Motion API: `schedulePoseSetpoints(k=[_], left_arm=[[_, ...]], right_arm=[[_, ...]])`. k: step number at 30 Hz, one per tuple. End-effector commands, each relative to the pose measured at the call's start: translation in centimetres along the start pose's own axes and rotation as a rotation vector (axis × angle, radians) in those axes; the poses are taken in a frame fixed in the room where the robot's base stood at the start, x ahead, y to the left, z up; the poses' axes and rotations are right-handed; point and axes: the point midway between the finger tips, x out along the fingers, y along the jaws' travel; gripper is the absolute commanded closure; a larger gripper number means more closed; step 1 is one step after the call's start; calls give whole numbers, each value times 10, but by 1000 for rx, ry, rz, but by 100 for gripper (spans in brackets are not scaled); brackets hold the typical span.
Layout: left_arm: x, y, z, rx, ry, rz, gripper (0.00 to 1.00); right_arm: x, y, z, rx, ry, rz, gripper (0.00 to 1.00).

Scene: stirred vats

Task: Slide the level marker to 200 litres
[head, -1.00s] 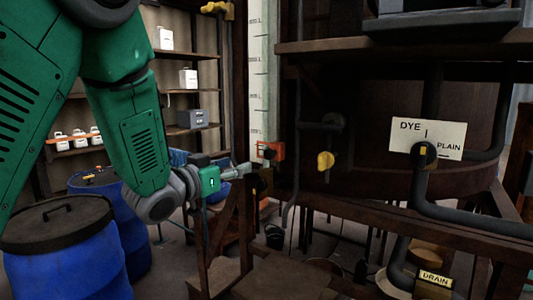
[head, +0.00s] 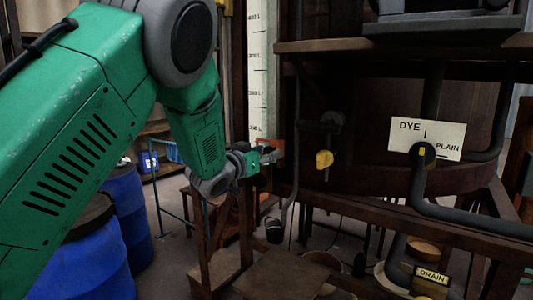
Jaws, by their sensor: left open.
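The level marker (head: 268,145) is a small orange-red piece low on the tall white scale (head: 258,75). The scale has dark ticks and small labels that are too small to read. My left gripper (head: 275,157) is at the marker and covers part of it. Its jaws are open; whether the fingers touch the marker or stand around it I cannot tell. My right gripper is out of view.
A dark wooden vat with pipes stands right of the scale. Blue drums (head: 88,262) stand at the lower left. Wooden steps (head: 278,275) are below the gripper.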

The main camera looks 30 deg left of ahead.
Motion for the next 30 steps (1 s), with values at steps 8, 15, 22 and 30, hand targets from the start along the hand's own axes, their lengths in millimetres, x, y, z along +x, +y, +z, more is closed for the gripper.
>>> schedulePoseSetpoints(k=[8, 15, 22, 30], left_arm=[[0, 0, 0, 0, 0, 0, 100], [0, 0, -19, -1, 4, 0, 100], [0, 0, -80, -1, 7, 0, 100], [0, -1, -112, 0, 4, -1, 100]], right_arm=[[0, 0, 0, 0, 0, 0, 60], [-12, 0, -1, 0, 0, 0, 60], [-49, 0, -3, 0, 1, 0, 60], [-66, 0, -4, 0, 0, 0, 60]])
